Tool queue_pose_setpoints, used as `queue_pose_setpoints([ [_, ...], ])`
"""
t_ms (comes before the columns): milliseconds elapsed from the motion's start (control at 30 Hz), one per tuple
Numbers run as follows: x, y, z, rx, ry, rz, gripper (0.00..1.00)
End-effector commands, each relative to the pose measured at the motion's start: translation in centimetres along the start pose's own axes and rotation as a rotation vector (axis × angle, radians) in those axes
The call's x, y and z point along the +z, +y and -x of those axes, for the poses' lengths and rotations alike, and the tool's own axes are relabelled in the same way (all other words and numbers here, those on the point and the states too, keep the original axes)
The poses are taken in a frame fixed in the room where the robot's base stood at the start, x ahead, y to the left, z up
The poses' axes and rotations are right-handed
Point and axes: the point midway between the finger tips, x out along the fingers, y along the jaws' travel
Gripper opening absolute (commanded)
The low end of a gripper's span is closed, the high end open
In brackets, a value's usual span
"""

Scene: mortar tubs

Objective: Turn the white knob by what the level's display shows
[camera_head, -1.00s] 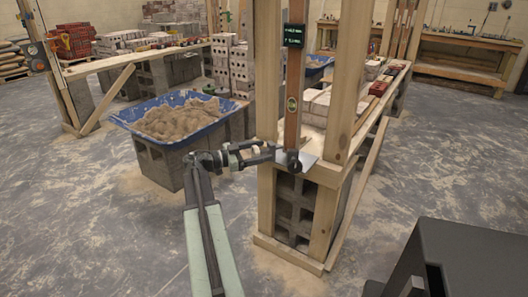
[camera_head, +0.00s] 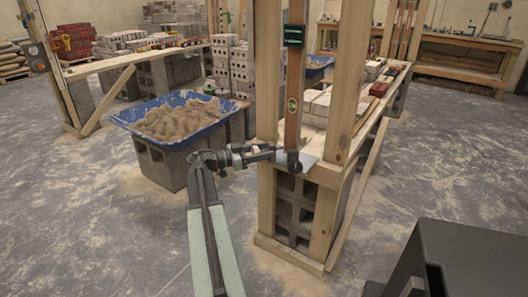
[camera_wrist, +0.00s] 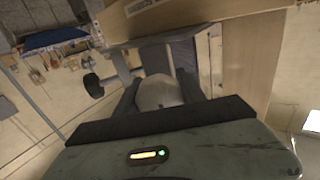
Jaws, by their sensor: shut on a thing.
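A brown wooden level (camera_head: 293,75) stands upright against the timber frame, with a small dark display (camera_head: 293,35) near its top and a yellow-green vial (camera_head: 292,104) lower down. The display's green text is too small to read. My gripper (camera_head: 266,152) reaches in from the left at the level's foot. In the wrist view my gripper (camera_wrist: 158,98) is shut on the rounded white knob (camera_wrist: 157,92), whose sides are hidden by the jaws. In the head view the knob is mostly hidden by the jaws. A dark round knob (camera_head: 294,166) sits at the level's lower end.
Timber posts (camera_head: 349,80) stand close right of my gripper, over stacked grey blocks (camera_head: 295,210). A blue tub (camera_head: 215,125) of sand stands on blocks to the left. The floor at front left is clear.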

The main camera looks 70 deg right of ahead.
Motion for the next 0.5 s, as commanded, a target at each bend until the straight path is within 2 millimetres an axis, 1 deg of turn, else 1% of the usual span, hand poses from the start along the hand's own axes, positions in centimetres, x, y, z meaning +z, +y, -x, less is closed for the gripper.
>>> queue_pose_setpoints([
  [133,0.03,0.06,0.01,0.002,-0.001,-0.001,0.06],
  [167,0.03,0.06,0.01,0.002,-0.001,-0.001,0.52],
  [200,0.03,0.07,0.01,0.002,-0.001,-0.002,0.63],
  [233,0.03,0.06,0.0,0.002,-0.001,-0.002,0.68],
  [500,0.02,0.05,-0.01,0.002,-0.001,-0.002,0.68],
])
